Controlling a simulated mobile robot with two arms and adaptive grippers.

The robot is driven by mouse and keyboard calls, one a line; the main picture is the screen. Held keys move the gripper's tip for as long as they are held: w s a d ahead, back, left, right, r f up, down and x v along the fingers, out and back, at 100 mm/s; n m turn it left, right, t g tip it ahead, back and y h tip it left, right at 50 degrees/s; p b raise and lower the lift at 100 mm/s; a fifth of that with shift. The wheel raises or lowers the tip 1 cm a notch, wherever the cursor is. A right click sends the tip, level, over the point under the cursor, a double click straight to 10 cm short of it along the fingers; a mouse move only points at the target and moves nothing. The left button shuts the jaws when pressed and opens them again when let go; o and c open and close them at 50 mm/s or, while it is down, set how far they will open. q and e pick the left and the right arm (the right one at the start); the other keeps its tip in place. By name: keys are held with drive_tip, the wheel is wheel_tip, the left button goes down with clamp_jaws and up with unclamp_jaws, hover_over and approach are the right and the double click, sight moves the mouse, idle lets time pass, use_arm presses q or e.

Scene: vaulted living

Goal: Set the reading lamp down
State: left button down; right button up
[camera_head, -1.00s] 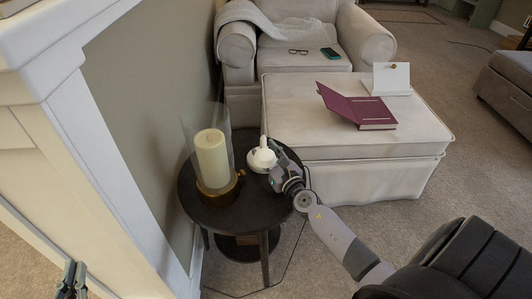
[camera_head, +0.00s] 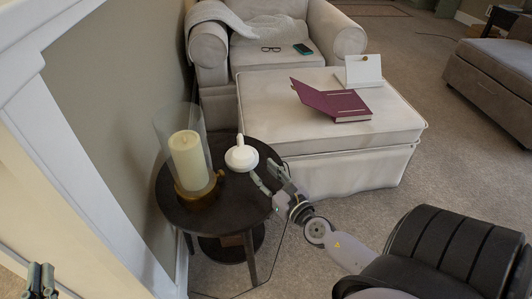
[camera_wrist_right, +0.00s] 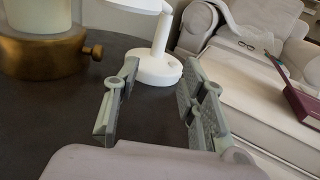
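The white reading lamp (camera_head: 241,156) stands upright on the dark round side table (camera_head: 236,203), beside the candle. In the right wrist view its round base and stem (camera_wrist_right: 158,66) show beyond my fingertips; the top of its head is cut off. My right gripper (camera_head: 268,178) is open and empty, apart from the lamp on its near right side. Its two fingers also show spread in the right wrist view (camera_wrist_right: 160,92). My left gripper (camera_head: 40,280) is low at the left edge, far from the table; its fingers look close together.
A candle (camera_head: 188,158) in a glass cylinder with a brass base stands on the table's left. An ottoman (camera_head: 330,145) with an open purple book (camera_head: 335,101) and a white card holder (camera_head: 362,71) is behind right. A cable runs down beside the table.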

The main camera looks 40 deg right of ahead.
drive_tip(key=shift+s, duration=0.25)
drive_tip(key=shift+a+r+m, duration=0.15)
drive_tip(key=shift+a+m, duration=0.1)
drive_tip(key=shift+m, duration=0.05)
drive_tip(key=a+m, duration=0.1)
drive_tip(key=m, duration=0.1)
drive_tip(key=a+r+m, duration=0.1)
drive_tip(key=a+m, duration=0.1)
drive_tip(key=m, duration=0.1)
drive_tip(key=a+r+m, duration=0.1)
drive_tip(key=a+m, duration=0.1)
drive_tip(key=m, duration=0.1)
drive_tip(key=shift+s+r, duration=0.15)
drive_tip(key=s+a+r+m+y, duration=0.1)
drive_tip(key=a+r+m+y, duration=0.2)
drive_tip(key=m, duration=0.9)
drive_tip(key=s+a+r+m+y, duration=0.2)
drive_tip(key=a+r+m, duration=0.6)
drive_tip(key=a+m, duration=0.4)
drive_tip(key=shift+s+a+r+y, duration=0.35)
drive_tip(key=shift+a+y, duration=0.25)
drive_tip(key=shift+a, duration=0.6)
